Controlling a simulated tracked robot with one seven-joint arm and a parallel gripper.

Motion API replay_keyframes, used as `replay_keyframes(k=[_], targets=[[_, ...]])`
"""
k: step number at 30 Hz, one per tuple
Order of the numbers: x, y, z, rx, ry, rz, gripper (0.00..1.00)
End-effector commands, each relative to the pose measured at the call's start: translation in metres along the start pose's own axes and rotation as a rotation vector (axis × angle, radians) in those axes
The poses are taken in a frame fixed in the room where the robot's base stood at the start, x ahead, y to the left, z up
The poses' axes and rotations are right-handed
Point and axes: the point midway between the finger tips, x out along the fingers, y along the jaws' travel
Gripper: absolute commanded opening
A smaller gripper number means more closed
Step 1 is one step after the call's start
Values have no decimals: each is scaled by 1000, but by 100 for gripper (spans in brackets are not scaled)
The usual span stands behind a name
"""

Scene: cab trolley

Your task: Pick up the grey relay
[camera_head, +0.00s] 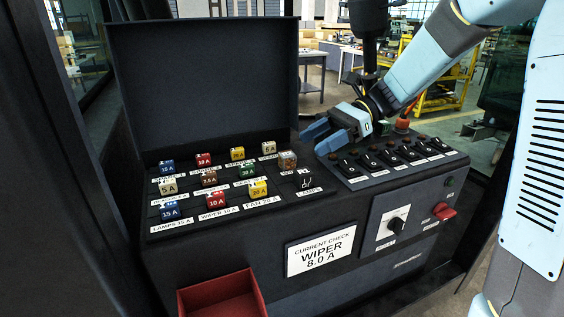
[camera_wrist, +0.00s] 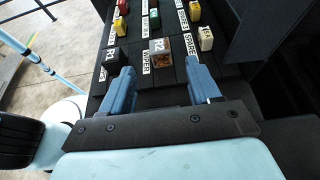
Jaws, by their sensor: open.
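The relay (camera_head: 288,160) is a small cube with a greyish top and a brownish, speckled side. It sits upright at the right end of the panel's middle row. In the wrist view the relay (camera_wrist: 160,50) shows beyond the fingertips, roughly between their lines, with a marking like "R2" on top. My gripper (camera_head: 323,138) is open, with blue fingers, above and to the right of the relay in the head view. In the wrist view my gripper (camera_wrist: 161,72) has nothing between its fingers. The relay's underside is hidden.
Several coloured fuses, such as a yellow one (camera_head: 259,188), stand in rows left of the relay. A black part (camera_head: 306,182) sits just in front of it. An upright dark lid (camera_head: 205,85) rises behind. Switches (camera_head: 395,157) line the right; a red bin (camera_head: 222,295) is below.

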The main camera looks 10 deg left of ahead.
Motion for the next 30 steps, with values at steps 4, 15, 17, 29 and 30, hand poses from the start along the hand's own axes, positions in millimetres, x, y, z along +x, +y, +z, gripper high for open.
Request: replay_keyframes(k=[4,15,17,29,30], targets=[[11,0,0,0,0,1,62],[42,1,0,-1,0,4,62],[51,1,0,-1,0,4,62],[67,0,0,-1,1,1,60],[67,0,0,-1,1,1,56]])
